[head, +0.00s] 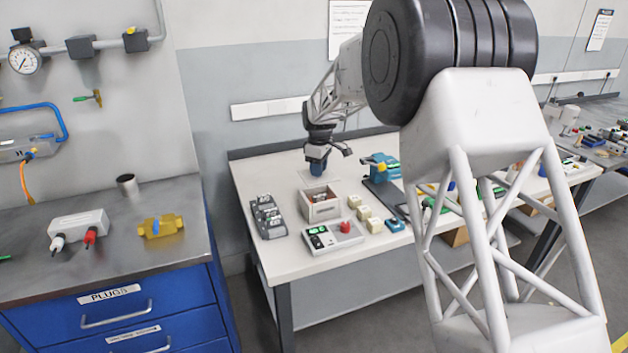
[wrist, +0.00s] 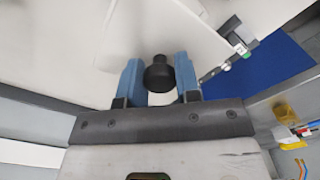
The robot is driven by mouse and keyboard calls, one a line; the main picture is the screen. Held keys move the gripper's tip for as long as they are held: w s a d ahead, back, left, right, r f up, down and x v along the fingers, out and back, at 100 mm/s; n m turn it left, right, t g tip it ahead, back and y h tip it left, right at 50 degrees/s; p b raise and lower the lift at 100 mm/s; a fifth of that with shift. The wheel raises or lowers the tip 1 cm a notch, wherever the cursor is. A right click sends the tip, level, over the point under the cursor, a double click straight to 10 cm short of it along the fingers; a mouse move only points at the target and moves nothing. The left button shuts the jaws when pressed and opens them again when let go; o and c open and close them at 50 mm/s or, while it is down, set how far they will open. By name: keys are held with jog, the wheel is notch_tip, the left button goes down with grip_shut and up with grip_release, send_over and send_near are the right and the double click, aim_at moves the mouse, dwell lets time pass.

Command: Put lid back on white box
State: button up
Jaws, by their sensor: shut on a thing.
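My gripper (head: 318,170) hangs above the white table, over and slightly behind the white box (head: 322,212). Its blue fingers (wrist: 158,82) are shut on the black knob (wrist: 158,72) of the lid. The lid (head: 310,180) is a thin, pale plate, hard to tell from the table in the head view. It appears held just above and behind the box, apart from it.
A grey rack (head: 267,218) stands left of the box. A white panel with a red button (head: 345,226) sits in front, with cream blocks (head: 363,212) to the right. A blue device (head: 380,165) stands behind right. A separate blue-drawer bench (head: 110,265) is at left.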

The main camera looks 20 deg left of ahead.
jog(key=shift+w+r, duration=0.2)
jog(key=shift+w, duration=0.4)
jog(key=shift+f, duration=0.25)
jog(key=shift+f, duration=3.15)
jog(key=shift+f, duration=0.5)
dwell(1.0)
jog(key=o, duration=1.5)
jog(key=shift+r, duration=0.15)
jog(key=shift+r, duration=3.3)
